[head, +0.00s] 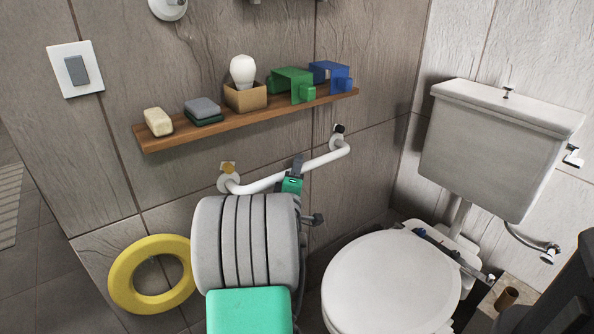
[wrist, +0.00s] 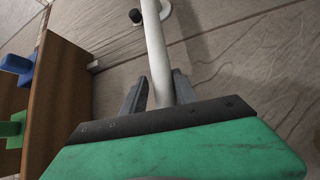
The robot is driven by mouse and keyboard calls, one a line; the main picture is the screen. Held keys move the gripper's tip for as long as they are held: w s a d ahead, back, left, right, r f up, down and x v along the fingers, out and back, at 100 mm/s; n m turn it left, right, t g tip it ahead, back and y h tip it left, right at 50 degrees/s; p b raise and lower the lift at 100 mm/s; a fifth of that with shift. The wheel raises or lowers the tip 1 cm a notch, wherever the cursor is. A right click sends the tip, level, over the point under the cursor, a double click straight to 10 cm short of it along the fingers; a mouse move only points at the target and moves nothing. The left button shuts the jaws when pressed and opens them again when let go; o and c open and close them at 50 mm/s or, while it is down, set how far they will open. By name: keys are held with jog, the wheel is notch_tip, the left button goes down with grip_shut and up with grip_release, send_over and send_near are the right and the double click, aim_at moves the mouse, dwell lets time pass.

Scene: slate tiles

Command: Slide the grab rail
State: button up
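The grab rail (head: 262,184) is a white tube on the tiled wall below the wooden shelf, with round end mounts at its left and right. In the wrist view the rail (wrist: 156,50) runs from the top down between my fingers. My gripper (head: 295,171) is at the middle of the rail, with one grey finger showing above it. In the wrist view my gripper (wrist: 160,92) has one grey finger on each side of the rail. I cannot tell whether both fingers press on it. The rail's lower part is hidden behind my green hand there.
A wooden shelf (head: 225,130) just above the rail holds soap, a bulb in a box, and green and blue blocks. A toilet (head: 392,285) stands to the right. A yellow ring (head: 122,287) is at lower left. A light switch (head: 76,70) is on the wall.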

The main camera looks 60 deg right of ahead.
jog(key=o, duration=0.3)
jog(key=v, duration=0.7)
jog(key=shift+s+a+b, duration=0.15)
jog(key=shift+a+b, duration=0.15)
jog(key=shift+a, duration=0.1)
